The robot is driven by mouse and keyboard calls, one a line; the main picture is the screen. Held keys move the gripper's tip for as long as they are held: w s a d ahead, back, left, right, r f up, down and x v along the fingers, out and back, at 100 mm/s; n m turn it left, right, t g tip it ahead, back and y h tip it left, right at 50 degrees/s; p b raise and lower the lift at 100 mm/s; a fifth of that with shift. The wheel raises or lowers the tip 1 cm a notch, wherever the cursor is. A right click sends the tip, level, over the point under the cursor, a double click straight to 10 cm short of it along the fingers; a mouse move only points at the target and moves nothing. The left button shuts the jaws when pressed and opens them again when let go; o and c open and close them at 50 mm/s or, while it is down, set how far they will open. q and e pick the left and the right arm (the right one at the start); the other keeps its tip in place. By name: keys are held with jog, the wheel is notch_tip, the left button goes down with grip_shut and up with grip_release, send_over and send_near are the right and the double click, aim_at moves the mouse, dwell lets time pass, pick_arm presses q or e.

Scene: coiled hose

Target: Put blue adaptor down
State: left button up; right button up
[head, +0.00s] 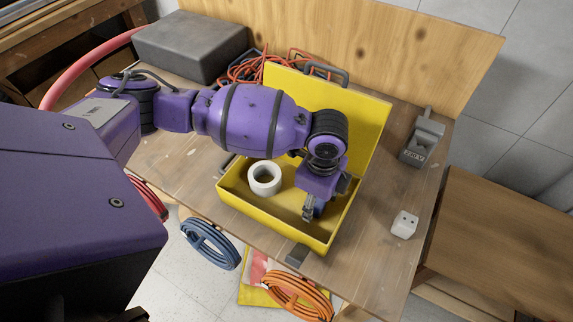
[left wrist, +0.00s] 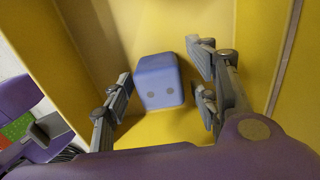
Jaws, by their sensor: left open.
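The blue adaptor (left wrist: 158,82), a small block with two dark round holes, sits in the yellow toolbox (left wrist: 268,50) in the left wrist view. The toolbox stands open on the workbench in the head view (head: 237,207). My left gripper (head: 310,208) points down inside its right part. In the left wrist view, the gripper's fingers (left wrist: 161,88) are spread on either side of the adaptor, with gaps visible. I cannot make out the adaptor in the head view, where the gripper and arm cover that area. My right gripper is not in view.
A white tape roll (head: 265,179) lies in the toolbox, left of the gripper. A dark grey box (head: 183,45) and red cables (head: 243,69) are behind.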

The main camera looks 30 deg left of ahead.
pick_arm(q)
jog(key=shift+r, duration=0.1)
notch_tip(320, 180, up, 11)
jog(key=shift+w+p, duration=0.1)
jog(key=shift+p, duration=0.45)
jog(key=shift+r, duration=0.65)
